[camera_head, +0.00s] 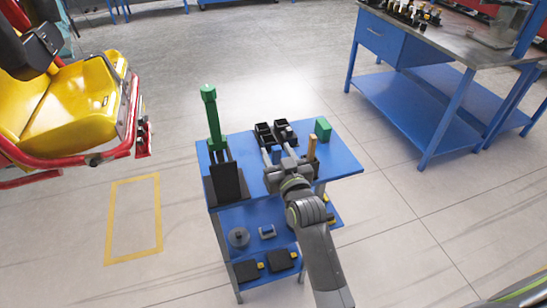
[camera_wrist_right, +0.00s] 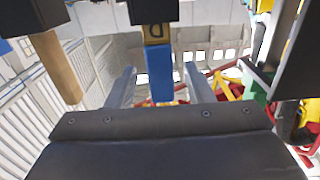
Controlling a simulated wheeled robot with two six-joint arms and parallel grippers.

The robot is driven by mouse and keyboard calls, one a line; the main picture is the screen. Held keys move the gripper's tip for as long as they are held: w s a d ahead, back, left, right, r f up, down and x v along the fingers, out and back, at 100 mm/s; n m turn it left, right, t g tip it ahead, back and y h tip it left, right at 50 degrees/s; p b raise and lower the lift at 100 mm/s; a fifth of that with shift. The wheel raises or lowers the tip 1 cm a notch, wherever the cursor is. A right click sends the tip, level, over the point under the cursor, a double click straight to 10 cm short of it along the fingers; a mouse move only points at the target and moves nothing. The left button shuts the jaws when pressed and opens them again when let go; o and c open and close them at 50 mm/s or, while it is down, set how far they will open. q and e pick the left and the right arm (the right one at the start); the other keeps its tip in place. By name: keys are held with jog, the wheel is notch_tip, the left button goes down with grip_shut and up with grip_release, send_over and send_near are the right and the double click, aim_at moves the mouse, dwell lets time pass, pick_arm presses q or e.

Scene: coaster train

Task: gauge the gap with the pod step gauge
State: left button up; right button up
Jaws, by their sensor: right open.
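My right gripper (camera_head: 278,156) is over the blue cart's top, in front of the small black holders. In the right wrist view its fingers (camera_wrist_right: 161,87) are open. A blue bar with a yellow lettered block (camera_wrist_right: 160,72) shows between them, with space on both sides; I cannot tell whether it is the pod step gauge. A green-handled tool (camera_head: 212,115) stands upright in a black stand (camera_head: 227,183) at the cart's left. The yellow-seated, red-railed coaster car (camera_head: 75,105) is at the left. The gap to gauge cannot be made out. My left gripper is not in view.
The blue cart (camera_head: 345,163) also carries black holders (camera_head: 264,133), a wooden handle (camera_head: 311,148) close right of my gripper and a green block (camera_head: 323,128). Its lower shelf holds small parts. A blue workbench (camera_head: 390,35) stands back right. Open floor separates the cart from the car.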

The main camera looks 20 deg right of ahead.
jog(key=shift+s+r, duration=0.35)
jog(key=shift+s, duration=0.25)
jog(key=c, duration=0.3)
jog(key=shift+w+f, duration=0.15)
jog(key=c, duration=0.5)
jog(key=shift+c, duration=1.1)
grip_shut()
jog(key=shift+r, duration=0.25)
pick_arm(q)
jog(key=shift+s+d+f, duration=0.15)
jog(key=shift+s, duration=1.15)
pick_arm(e)
notch_tip(320, 180, up, 10)
jog(key=shift+f, duration=0.2)
